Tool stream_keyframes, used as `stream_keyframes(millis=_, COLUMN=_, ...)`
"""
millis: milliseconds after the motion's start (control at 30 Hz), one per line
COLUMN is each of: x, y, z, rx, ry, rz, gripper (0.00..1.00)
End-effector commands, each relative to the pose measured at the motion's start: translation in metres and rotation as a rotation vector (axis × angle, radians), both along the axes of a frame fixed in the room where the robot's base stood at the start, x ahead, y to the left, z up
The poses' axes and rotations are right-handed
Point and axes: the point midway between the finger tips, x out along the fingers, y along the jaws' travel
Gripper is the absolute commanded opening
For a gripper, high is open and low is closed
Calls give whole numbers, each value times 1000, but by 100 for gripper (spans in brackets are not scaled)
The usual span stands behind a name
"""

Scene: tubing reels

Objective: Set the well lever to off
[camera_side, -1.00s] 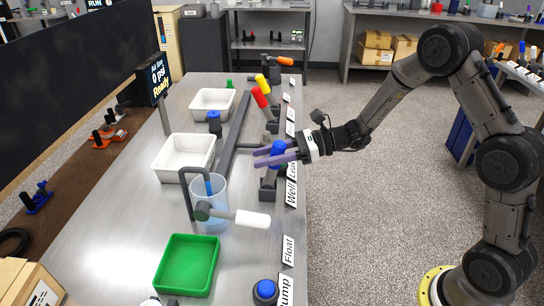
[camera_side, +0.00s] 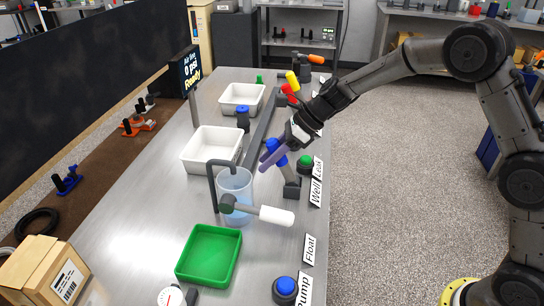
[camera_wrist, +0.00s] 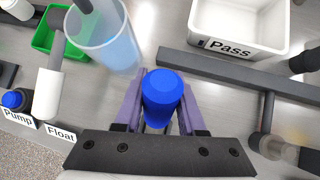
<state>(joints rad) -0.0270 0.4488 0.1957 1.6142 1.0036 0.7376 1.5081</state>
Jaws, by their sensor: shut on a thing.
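The well lever has a blue handle (camera_side: 274,148) on a grey stem, rising from a dark base (camera_side: 291,188) beside the "Well" label (camera_side: 316,191). In the side view it leans to the left, toward the middle of the bench. My gripper (camera_side: 271,160) reaches down from the upper right with its purple fingers at the handle. In the wrist view the blue handle (camera_wrist: 162,92) sits between the two purple fingers (camera_wrist: 160,110), which are shut on it. The lever's stem and base are hidden there.
A clear beaker (camera_side: 234,185) with bluish liquid and the white-handled float lever (camera_side: 272,215) stand close in front. A white tray (camera_side: 212,150) and green tray (camera_side: 209,254) lie left. Red and yellow levers (camera_side: 292,80) stand behind. A green knob (camera_side: 305,160) is by the Leak label.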

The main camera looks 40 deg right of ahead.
Motion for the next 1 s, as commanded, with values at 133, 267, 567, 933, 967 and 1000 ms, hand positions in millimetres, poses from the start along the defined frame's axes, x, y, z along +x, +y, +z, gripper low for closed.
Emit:
stream_keyframes(millis=133, x=2, y=1, z=0, rx=-12, ry=11, rz=-2, gripper=0)
stream_keyframes(millis=267, x=3, y=2, z=-1, rx=-16, ry=15, rz=-4, gripper=0)
stream_keyframes(millis=567, x=3, y=2, z=-2, rx=-15, ry=15, rz=-4, gripper=41)
stream_keyframes(millis=933, x=2, y=2, z=-2, rx=-15, ry=18, rz=-2, gripper=69)
stream_keyframes(millis=967, x=1, y=2, z=-2, rx=-15, ry=17, rz=-1, gripper=69)
stream_keyframes(millis=1000, x=1, y=1, z=-1, rx=-15, ry=17, rz=-1, gripper=69)
